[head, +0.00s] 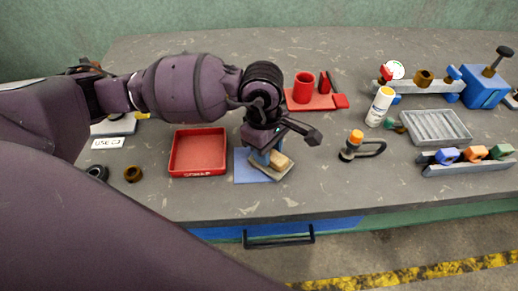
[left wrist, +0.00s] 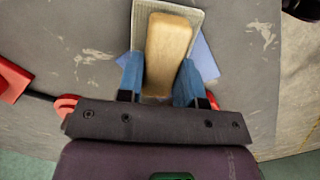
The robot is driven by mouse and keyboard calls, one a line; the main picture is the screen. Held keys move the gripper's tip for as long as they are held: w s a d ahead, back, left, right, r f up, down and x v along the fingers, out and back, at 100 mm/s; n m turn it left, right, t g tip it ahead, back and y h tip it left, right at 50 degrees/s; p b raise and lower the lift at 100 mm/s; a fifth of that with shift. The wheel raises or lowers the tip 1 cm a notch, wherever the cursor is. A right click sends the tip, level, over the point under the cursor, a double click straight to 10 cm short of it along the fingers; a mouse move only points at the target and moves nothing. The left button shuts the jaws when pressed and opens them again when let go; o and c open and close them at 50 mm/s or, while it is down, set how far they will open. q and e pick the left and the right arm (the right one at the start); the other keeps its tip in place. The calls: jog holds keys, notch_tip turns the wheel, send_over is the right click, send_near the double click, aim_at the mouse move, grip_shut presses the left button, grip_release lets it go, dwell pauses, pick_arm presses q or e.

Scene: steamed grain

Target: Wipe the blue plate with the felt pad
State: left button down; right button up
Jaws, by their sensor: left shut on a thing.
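The felt pad (head: 286,173) is a light grey rectangle with a tan wooden block on top. It also shows in the left wrist view (left wrist: 141,30). My left gripper (head: 267,158) is shut on the wooden block, with its blue fingers (left wrist: 160,75) on either side. The blue plate (head: 248,173) is a flat blue sheet on the grey table. The pad covers its right part, and a blue corner shows beside the pad in the left wrist view (left wrist: 204,58). I cannot tell whether the pad touches the plate. My right gripper is not in view.
A red tray (head: 198,172) lies just left of the plate. A red stand with a cup (head: 303,88) is behind. A clamp with an orange top (head: 356,137), a spray can (head: 379,107) and a grey ribbed tray (head: 436,127) stand to the right. The table's front edge is near.

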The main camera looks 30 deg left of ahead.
pick_arm(q)
jog(key=shift+w+d, duration=0.3)
jog(key=shift+d, duration=0.1)
jog(key=shift+r, duration=0.1)
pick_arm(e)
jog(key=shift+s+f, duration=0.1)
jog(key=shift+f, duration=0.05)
pick_arm(q)
jog(key=shift+r, duration=0.1)
jog(key=shift+r+p, duration=1.25)
jog(key=shift+r, duration=1.65)
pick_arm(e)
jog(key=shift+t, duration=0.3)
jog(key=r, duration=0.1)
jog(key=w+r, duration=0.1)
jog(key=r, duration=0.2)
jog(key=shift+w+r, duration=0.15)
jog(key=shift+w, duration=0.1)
pick_arm(q)
jog(key=shift+r+p, duration=0.7)
jog(key=shift+r, duration=0.85)
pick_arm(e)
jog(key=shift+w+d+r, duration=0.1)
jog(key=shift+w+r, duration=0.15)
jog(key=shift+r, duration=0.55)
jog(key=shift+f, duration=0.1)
